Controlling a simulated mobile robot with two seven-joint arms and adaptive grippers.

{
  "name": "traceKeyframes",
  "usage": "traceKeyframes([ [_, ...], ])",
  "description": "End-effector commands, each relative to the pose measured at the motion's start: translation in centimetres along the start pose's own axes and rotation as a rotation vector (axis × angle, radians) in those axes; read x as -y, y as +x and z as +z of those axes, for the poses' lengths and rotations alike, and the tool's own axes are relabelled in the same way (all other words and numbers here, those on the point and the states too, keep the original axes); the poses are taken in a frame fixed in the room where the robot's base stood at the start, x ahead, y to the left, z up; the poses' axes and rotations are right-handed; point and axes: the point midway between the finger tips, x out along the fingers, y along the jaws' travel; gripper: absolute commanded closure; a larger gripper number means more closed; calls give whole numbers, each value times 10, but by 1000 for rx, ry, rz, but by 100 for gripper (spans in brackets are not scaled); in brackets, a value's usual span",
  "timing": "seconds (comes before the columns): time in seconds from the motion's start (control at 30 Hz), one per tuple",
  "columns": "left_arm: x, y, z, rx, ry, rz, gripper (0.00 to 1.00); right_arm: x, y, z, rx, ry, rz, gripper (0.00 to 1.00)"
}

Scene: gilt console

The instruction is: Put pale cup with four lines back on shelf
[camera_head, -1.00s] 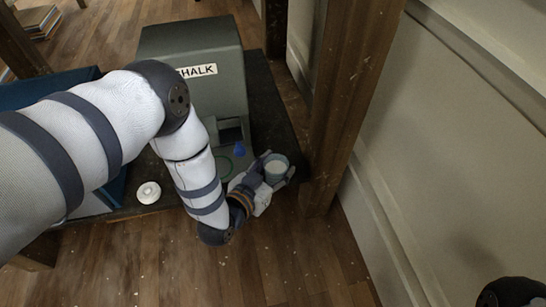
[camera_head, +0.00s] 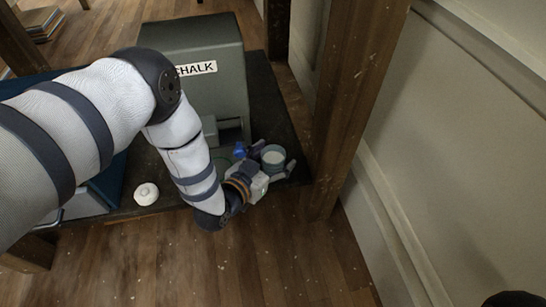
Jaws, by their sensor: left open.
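A small pale grey-green cup (camera_head: 274,159) with a whitish top stands upright at the right end of the dark shelf (camera_head: 281,113), close to the wooden post. I cannot make out any lines on it. My left gripper (camera_head: 276,165) is open around the cup, with one finger on its left side and one on its right. I cannot tell whether the fingers touch it. The cup's lower part is partly hidden by the hand. My right gripper does not show.
A grey-green box labelled CHALK (camera_head: 215,70) stands behind my left arm. A small blue thing (camera_head: 240,150) lies left of the cup. A white round object (camera_head: 146,193) sits at the shelf's front edge. A wooden post (camera_head: 340,110) rises close on the right.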

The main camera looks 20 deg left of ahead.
Motion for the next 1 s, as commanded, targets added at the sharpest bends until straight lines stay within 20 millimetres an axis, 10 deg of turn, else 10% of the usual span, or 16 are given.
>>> traceKeyframes([
  [0.4,0,-99,-6,-1,0,-1,33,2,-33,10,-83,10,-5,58],
  [0.73,-1,-123,2,13,-3,2,33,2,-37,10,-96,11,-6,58],
  [0.87,-16,-159,59,242,-44,20,33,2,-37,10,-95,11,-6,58],
  [1.0,-48,-288,165,798,-132,37,33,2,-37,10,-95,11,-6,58],
])
